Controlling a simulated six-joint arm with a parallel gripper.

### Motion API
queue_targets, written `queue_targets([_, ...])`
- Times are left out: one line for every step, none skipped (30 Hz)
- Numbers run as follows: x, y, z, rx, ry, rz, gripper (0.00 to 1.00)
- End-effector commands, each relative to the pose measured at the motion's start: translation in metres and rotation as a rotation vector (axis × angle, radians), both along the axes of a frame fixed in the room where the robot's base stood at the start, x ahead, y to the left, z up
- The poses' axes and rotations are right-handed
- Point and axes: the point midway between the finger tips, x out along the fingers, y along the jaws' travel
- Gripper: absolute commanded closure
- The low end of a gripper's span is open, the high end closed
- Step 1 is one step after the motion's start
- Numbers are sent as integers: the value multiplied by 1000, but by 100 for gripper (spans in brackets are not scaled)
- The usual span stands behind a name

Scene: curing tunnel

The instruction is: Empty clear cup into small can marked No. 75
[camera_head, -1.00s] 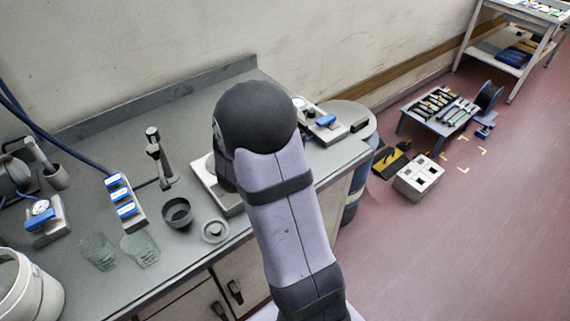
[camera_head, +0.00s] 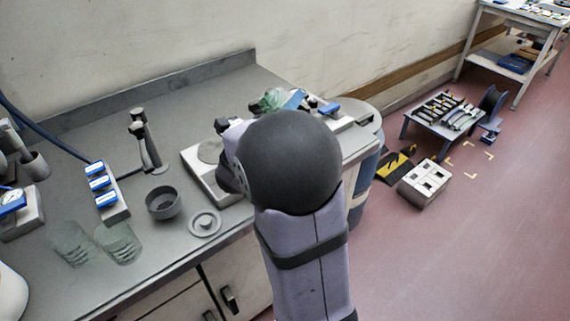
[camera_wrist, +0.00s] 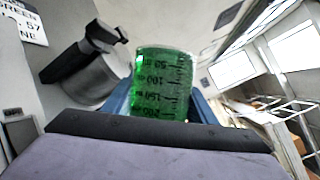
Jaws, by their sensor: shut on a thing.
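My gripper (camera_wrist: 161,98) is shut on a clear graduated cup (camera_wrist: 162,84), which looks green and has black scale marks. In the head view the green-tinted cup (camera_head: 268,101) shows beyond my arm, above the back right of the bench; its exact tilt is unclear. The blue fingers show beside it. A dark grey open pot (camera_head: 163,203) stands on the bench, left of my arm. I can read no No. 75 mark on anything, so I cannot tell which thing is the small can. Two other clear cups (camera_head: 72,243) (camera_head: 118,244) stand at the bench's front left.
A flat ring-shaped piece (camera_head: 205,223) lies near the bench's front edge. A scale-like device (camera_head: 205,172) is partly behind my arm. A block with blue labels (camera_head: 107,193) and a black upright stand (camera_head: 143,140) are to the left. A blue drum (camera_head: 362,180) stands beyond the bench end.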

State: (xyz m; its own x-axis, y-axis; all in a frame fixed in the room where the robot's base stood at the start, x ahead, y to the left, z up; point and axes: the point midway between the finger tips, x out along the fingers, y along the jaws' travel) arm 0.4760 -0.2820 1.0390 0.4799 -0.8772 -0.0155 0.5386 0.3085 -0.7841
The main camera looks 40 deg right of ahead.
Motion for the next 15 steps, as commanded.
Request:
queue_targets([-2, 0, -19, 0, -37, -1, 73])
queue_targets([-3, 0, -21, 0, -56, 0, 73])
queue_targets([-4, 0, -23, -1, -81, -1, 73])
queue_targets([-5, 0, -25, -1, -101, -1, 73])
queue_targets([-6, 0, -26, -1, -121, 0, 73])
queue_targets([-8, 0, -28, -1, -148, 0, 73])
queue_targets([-8, 0, -30, -1, -167, 0, 73])
queue_targets([-9, 0, -29, 0, -183, -1, 73])
queue_targets([-10, 0, -26, 0, -197, 0, 73])
queue_targets([-10, 0, -24, 0, -204, 0, 73])
queue_targets([-10, 0, -24, 0, -211, 0, 73])
queue_targets([-11, 0, -26, 0, -223, 0, 73])
queue_targets([-11, 0, -28, -1, -235, 0, 73])
queue_targets([-12, 0, -30, -1, -249, 0, 73])
queue_targets([-13, 0, -34, 0, -267, 0, 73])
